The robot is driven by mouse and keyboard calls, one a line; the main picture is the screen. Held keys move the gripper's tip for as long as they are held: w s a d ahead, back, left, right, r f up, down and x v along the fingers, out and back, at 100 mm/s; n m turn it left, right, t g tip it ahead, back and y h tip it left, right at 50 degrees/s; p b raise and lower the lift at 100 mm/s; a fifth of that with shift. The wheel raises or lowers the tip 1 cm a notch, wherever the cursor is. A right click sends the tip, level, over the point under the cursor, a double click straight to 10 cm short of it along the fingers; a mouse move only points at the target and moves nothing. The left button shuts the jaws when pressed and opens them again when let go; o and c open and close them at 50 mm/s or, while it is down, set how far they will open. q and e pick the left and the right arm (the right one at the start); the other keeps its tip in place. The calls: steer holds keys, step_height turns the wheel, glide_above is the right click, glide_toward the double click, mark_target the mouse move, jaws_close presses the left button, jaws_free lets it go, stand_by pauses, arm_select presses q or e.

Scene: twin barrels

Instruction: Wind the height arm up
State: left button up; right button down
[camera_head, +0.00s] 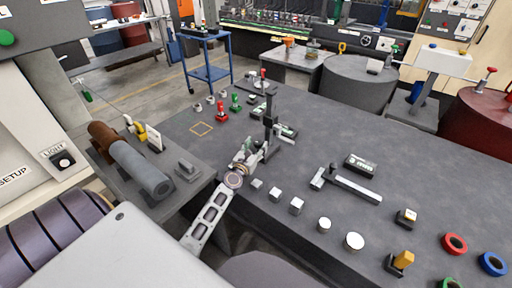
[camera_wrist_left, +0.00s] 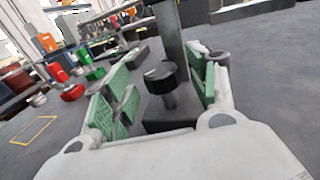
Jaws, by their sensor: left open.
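A dark height stand with an upright post (camera_head: 268,122) stands on the dark bench, with a short arm (camera_head: 286,139) reaching right from the post. In the left wrist view the post (camera_wrist_left: 173,35) rises behind a round black knob (camera_wrist_left: 160,72) on a short stem above a dark base. My left gripper (camera_head: 248,150) is at the near side of the stand. In the left wrist view my left gripper (camera_wrist_left: 158,80) is open, its green-padded fingers on either side of the knob, with visible gaps. My right gripper is not in view.
Several pale blocks (camera_head: 275,194) lie close to my left arm.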

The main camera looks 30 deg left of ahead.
arm_select(q)
steer(key=shift+s+d, duration=0.2)
steer(key=shift+s, duration=0.9)
steer(key=shift+s+d, duration=0.25)
steer(key=shift+s, duration=1.35)
steer(key=shift+s+d, duration=0.2)
steer(key=shift+s, duration=1.45)
steer(key=shift+s+d, duration=0.25)
steer(key=shift+s, duration=1.35)
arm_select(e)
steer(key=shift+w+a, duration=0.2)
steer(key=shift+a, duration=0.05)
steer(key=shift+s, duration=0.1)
